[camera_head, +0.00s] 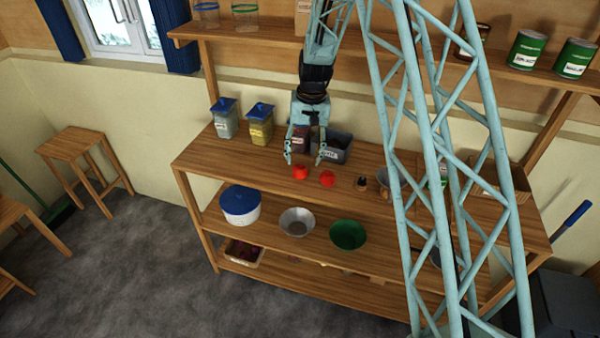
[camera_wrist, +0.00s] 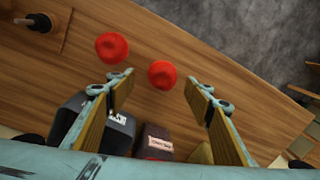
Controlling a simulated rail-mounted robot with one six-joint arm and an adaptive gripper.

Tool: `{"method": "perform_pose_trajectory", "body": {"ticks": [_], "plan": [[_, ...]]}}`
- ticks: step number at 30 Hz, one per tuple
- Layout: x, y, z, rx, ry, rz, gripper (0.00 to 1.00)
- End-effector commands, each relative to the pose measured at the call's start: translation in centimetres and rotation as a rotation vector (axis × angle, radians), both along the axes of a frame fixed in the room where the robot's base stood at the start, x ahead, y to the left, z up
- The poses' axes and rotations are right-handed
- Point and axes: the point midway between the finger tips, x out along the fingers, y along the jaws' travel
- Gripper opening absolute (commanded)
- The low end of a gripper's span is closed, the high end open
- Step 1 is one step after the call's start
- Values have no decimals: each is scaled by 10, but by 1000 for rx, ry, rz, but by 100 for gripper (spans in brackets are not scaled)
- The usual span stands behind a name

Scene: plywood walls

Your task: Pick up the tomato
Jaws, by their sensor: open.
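Two red round tomatoes sit near the front edge of the shelf unit's wooden top. The left tomato (camera_head: 299,172) is just in front of my gripper (camera_head: 304,160); in the wrist view this tomato (camera_wrist: 162,75) lies between the lines of the fingers, a little past their tips. The other tomato (camera_head: 327,179) is to its right; in the wrist view it (camera_wrist: 112,48) lies outside the fingers, past the left tip. My gripper points down above the top, open and empty; its fingers also show in the wrist view (camera_wrist: 159,90).
A dark grey labelled bin (camera_head: 338,146) and a brown labelled box (camera_wrist: 157,140) stand close behind. Blue-lidded jars (camera_head: 260,122) stand left. A small dark item (camera_head: 361,184) stands right of the tomatoes. Bowls, including a green one (camera_head: 348,236), sit on the shelf below.

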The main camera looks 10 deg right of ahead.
Motion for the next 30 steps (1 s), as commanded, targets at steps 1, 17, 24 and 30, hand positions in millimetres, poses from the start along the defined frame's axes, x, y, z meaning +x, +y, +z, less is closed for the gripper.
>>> {"method": "perform_pose_trajectory", "body": {"ticks": [1,17,24,30], "plan": [[0,0,-1,0,0,0,48],[0,1,-7,0,1,0,48],[2,6,-27,0,2,0,48],[3,8,-45,0,2,-1,48]]}}
